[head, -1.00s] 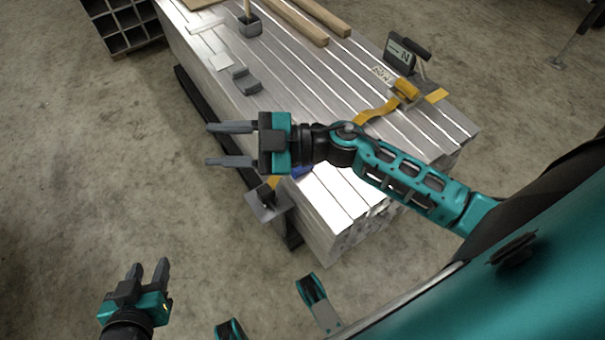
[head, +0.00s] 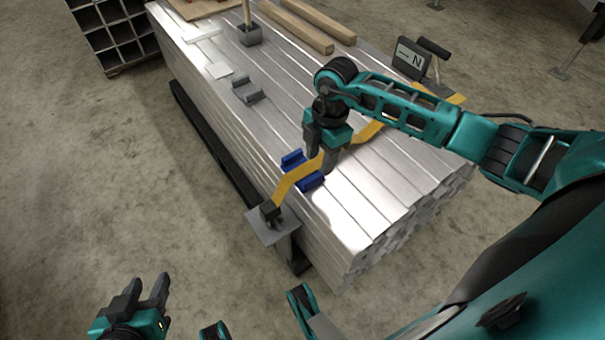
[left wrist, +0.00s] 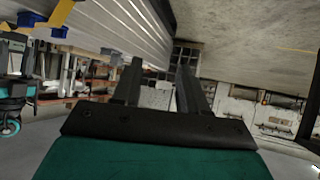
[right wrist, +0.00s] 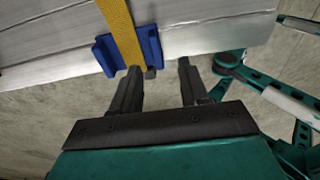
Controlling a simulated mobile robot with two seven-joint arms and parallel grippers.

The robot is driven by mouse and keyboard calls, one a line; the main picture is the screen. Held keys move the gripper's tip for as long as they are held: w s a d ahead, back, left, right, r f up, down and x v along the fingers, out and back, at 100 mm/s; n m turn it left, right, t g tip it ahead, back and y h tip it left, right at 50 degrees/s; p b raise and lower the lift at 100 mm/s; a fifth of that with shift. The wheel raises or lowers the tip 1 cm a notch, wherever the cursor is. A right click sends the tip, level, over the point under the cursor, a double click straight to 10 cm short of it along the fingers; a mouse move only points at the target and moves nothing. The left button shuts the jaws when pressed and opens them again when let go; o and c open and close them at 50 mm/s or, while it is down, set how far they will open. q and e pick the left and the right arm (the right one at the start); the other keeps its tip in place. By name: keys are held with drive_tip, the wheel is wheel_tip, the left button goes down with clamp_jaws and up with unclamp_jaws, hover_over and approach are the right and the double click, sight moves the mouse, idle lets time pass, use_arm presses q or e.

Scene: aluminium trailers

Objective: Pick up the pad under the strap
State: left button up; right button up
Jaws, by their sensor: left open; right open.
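The blue pad (head: 312,181) lies near the edge of the aluminium stack, with the yellow strap (head: 287,184) running over its middle. Both pad ends show on either side of the strap in the right wrist view (right wrist: 152,46). The pad also shows small in the left wrist view (left wrist: 57,32). My right gripper (head: 322,164) is open and empty, pointing down close beside the pad. In its wrist view the left finger overlaps the strap and pad edge; contact cannot be told. My left gripper (head: 145,285) is open and empty, over the floor.
The aluminium profile stack (head: 380,185) fills the middle. A grey bracket (head: 273,228) anchors the strap at the near side. The floor left is clear.

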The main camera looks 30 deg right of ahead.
sight(313, 177)
drive_tip(key=shift+a+f, duration=0.1)
drive_tip(key=shift+f, duration=0.55)
drive_tip(key=shift+a+f, duration=0.1)
drive_tip(key=shift+f, duration=0.3)
drive_tip(key=f+b, duration=0.2)
drive_tip(key=f, duration=0.1)
drive_tip(key=f+b, duration=0.1)
drive_tip(key=shift+w+a+f, duration=0.2)
drive_tip(key=shift+a+f, duration=0.05)
drive_tip(key=shift+a, duration=0.15)
drive_tip(key=shift+f, duration=0.15)
use_arm(q)
drive_tip(key=shift+w+d+f+h, duration=0.3)
drive_tip(key=shift+w+d+f, duration=0.1)
drive_tip(key=shift+d+f, duration=0.15)
use_arm(e)
clamp_jaws()
